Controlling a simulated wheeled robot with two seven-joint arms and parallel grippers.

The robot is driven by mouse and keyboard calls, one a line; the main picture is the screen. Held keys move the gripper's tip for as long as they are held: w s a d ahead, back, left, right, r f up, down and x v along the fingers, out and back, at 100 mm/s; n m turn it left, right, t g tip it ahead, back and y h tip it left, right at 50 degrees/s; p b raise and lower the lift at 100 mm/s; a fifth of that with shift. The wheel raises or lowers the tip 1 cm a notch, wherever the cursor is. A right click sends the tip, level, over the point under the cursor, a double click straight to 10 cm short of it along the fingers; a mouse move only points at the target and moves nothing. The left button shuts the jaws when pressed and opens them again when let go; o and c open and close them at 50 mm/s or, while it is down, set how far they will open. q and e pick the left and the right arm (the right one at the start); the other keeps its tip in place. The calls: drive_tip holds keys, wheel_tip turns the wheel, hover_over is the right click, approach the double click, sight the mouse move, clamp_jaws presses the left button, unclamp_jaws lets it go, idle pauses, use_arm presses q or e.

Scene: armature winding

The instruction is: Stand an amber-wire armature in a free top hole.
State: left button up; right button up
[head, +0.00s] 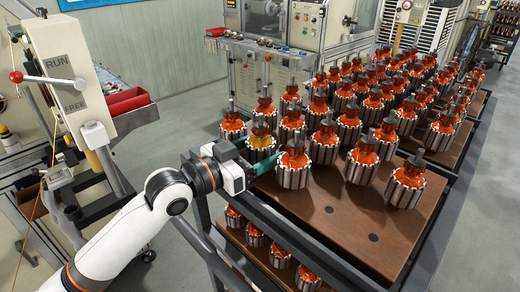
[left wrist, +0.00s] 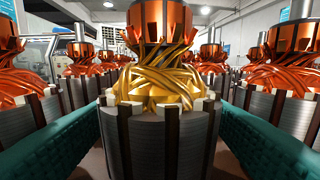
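The amber-wire armature (head: 261,138) stands among orange-wire ones at the near left edge of the cart's brown top board (head: 335,212). Its gold winding (left wrist: 158,84) and grey slotted core (left wrist: 158,140) fill the middle of the left wrist view, upright. My left gripper (head: 258,163) is level with its core, with one teal finger (left wrist: 50,148) on the left side and the other (left wrist: 270,145) on the right. Whether the fingers press on the core I cannot tell. Free dark holes (head: 329,209) show in the board's near part. My right gripper is not in view.
Orange-wire armatures stand close around; one (head: 294,163) is just right of my left gripper and another (head: 406,183) near the right edge. A lower shelf holds more (head: 279,255). The cart's dark rail (head: 300,240) runs along its near side. A winding machine (head: 70,90) stands left.

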use_arm(q)
drive_tip(key=shift+o, duration=0.8)
drive_tip(key=shift+f, duration=0.15)
drive_tip(key=shift+s+a+f, duration=0.1)
drive_tip(key=shift+s+a, duration=0.15)
drive_tip(key=shift+a, duration=0.05)
drive_tip(key=b+v, duration=0.4)
drive_tip(key=v, duration=0.7)
drive_tip(key=shift+a, duration=0.15)
drive_tip(key=shift+s+b, duration=0.15)
drive_tip(key=shift+b, duration=0.15)
